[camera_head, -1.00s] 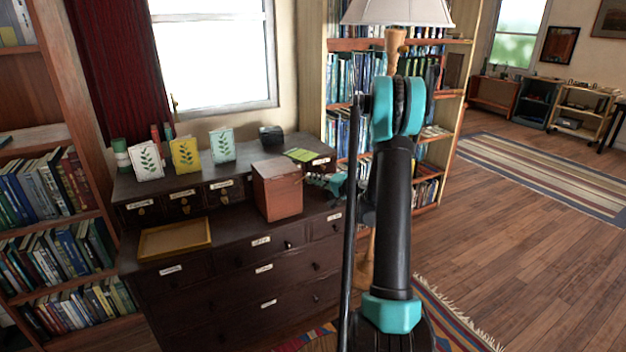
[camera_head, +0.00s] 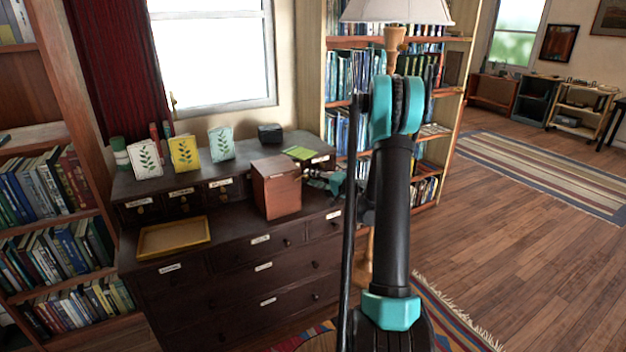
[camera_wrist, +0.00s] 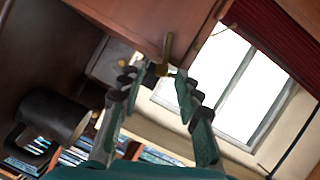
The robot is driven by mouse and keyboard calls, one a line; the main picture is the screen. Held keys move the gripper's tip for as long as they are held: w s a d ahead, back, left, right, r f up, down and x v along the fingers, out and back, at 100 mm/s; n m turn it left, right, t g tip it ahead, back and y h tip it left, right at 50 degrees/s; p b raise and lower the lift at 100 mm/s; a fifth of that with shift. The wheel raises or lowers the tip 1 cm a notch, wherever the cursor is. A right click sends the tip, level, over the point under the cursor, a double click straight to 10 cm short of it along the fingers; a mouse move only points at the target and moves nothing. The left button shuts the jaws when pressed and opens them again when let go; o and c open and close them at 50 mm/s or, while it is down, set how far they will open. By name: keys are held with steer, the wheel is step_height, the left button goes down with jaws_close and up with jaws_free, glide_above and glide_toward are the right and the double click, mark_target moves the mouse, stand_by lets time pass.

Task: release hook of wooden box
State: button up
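The wooden box (camera_head: 276,190) is a reddish-brown upright box on the dark dresser, with its lid looking closed in the head view. In the wrist view its brown face (camera_wrist: 130,22) fills the upper middle. A brass hook (camera_wrist: 167,48) sits at the edge of that face. My gripper (camera_wrist: 157,84) is open, with one finger on each side, and the hook's lower end lies just beyond and between the fingertips. I cannot tell whether they touch. In the head view my gripper (camera_head: 326,181) is at the box's right side, partly hidden by my arm.
The dresser (camera_head: 225,230) also holds a yellow tray (camera_head: 174,238), several leaf-pattern cards (camera_head: 185,153), a green book (camera_head: 299,153) and a dark object (camera_head: 270,133). A dark mug (camera_wrist: 52,118) shows in the wrist view. A lamp (camera_head: 394,45) stands behind my arm.

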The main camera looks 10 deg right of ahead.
steer(key=shift+d, duration=0.1)
steer(key=v, duration=1.2)
steer(key=s+a+f+n+g+h, duration=0.2)
steer(key=s+a+n+g+h, duration=0.3)
steer(key=s+a, duration=0.8)
steer(key=s+d+f+g+h, duration=0.1)
steer(key=s+d+f+h, duration=0.1)
steer(key=s, duration=0.8)
steer(key=s+d+f+n+g+h, duration=0.1)
steer(key=s+d+f+g+h, duration=0.1)
steer(key=s, duration=0.9)
steer(key=shift+d+f+g+h, duration=0.35)
steer(key=shift+f+h, duration=0.25)
steer(key=shift+h, duration=0.2)
